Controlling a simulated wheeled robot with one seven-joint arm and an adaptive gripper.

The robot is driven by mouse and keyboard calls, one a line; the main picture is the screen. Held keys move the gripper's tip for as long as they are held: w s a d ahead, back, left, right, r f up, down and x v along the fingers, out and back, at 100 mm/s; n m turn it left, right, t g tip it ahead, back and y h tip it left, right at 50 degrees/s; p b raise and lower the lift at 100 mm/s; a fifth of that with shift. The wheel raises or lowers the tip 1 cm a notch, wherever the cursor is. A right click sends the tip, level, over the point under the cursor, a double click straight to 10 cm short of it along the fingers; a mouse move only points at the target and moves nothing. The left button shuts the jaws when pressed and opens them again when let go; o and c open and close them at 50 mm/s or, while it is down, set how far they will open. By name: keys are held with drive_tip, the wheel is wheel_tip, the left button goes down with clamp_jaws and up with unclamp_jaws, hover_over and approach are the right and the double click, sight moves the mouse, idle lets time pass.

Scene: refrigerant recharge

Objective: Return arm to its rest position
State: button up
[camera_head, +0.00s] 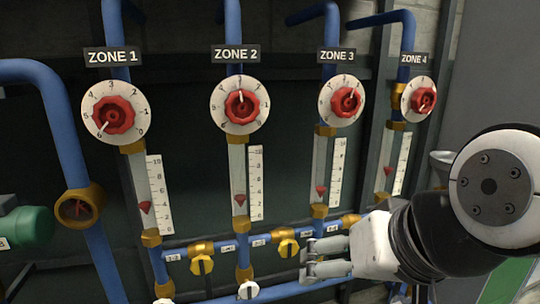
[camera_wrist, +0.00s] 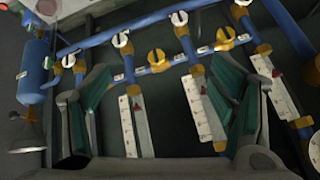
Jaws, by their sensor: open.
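My gripper (camera_head: 308,259) is at the lower right of the head view, in front of the lower pipes, and my arm reaches in from the right edge. In the wrist view my gripper (camera_wrist: 165,115) has its two fingers wide apart, with nothing held between them. Beyond the fingers are gauge tubes with white scales (camera_wrist: 200,108) and yellow valves (camera_wrist: 157,62). It cannot be told from the frames whether a finger touches a pipe.
Red dials sit under the labels Zone 1 (camera_head: 115,112), Zone 2 (camera_head: 240,105), Zone 3 (camera_head: 341,101) and Zone 4 (camera_head: 420,97). A yellow valve (camera_head: 287,246) is close left of my gripper. A green cylinder (camera_head: 28,228) is at the left. A blue tank (camera_wrist: 36,72) shows in the wrist view.

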drive_tip(key=s+d+f+g+h, duration=0.1)
drive_tip(key=s+d+f+g, duration=0.15)
drive_tip(key=s+d, duration=0.35)
drive_tip(key=s+d+f+g+h, duration=0.2)
drive_tip(key=s+d+g, duration=0.2)
drive_tip(key=s, duration=0.5)
wheel_tip(320, 180, up, 18)
drive_tip(key=t+p, duration=0.3)
drive_tip(key=p, duration=1.3)
drive_tip(key=shift+w+a+t, duration=0.35)
drive_tip(key=shift+w+a, duration=0.05)
